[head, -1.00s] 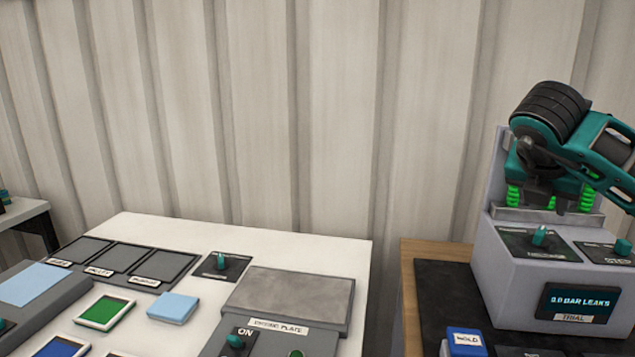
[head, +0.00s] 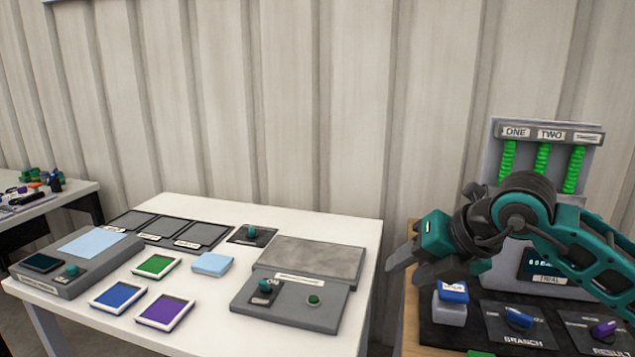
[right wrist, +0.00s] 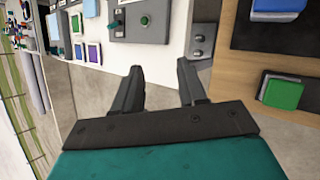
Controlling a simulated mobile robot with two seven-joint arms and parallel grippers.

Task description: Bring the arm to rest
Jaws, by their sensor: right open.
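My right gripper (head: 425,262) is in the head view at the right, its arm reaching in from the right edge. It is held above the gap between the white table and the wooden bench. In the right wrist view its two fingers (right wrist: 160,85) are apart with nothing between them. The gripper is open and empty. Part of the bench station is hidden behind my arm. My left gripper is not in view.
The white table (head: 190,290) bears coloured square tiles and a grey plate station (head: 290,305). The wooden bench (head: 410,315) holds a tester with three green coils (head: 541,165), a blue-topped button (head: 452,292) and knobs. Another table (head: 60,200) with small items stands far left.

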